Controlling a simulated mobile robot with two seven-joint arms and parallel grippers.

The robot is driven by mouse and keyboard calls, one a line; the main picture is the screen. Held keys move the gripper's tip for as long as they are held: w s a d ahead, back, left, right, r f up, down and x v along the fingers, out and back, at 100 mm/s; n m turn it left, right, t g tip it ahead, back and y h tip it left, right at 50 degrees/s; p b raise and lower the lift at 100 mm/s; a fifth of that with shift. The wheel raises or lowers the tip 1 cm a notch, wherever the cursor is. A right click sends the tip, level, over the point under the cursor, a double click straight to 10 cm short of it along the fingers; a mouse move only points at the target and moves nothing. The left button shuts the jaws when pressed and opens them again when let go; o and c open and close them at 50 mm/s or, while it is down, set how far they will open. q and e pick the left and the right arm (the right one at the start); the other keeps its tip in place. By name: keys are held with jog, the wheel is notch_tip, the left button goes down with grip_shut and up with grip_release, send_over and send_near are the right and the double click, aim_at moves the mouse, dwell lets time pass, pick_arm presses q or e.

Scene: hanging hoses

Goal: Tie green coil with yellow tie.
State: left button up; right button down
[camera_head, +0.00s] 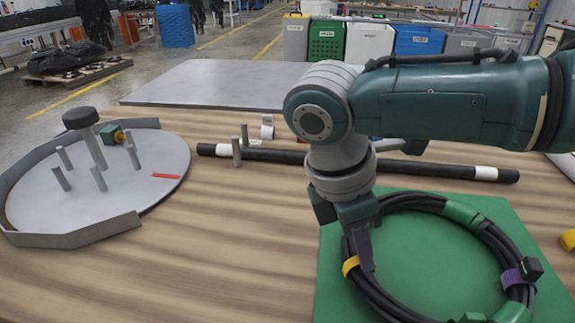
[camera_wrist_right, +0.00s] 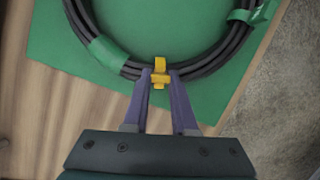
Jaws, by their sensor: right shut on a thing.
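The coil (camera_head: 375,293) is a black hose wound in several turns with green bands, lying flat on a green mat (camera_head: 425,258). The yellow tie (camera_head: 350,265) is at the coil's left side. My right gripper (camera_head: 363,262) reaches down to it from above. In the right wrist view, the purple fingers of my right gripper (camera_wrist_right: 161,77) are shut on the yellow tie (camera_wrist_right: 160,64), which crosses the coil's near edge. The fingers partly hide the tie, so I cannot tell if it is fastened.
A yellow object (camera_head: 568,239) is at the right edge. A dark tube (camera_head: 430,169) lies behind the mat. A round grey fixture with pegs (camera_head: 95,190) stands left. The table (camera_head: 220,255) between is clear.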

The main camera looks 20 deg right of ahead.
jog(key=shift+f, duration=0.2)
jog(key=c, duration=0.6)
grip_release()
jog(key=shift+c, duration=0.2)
jog(key=shift+r, duration=0.1)
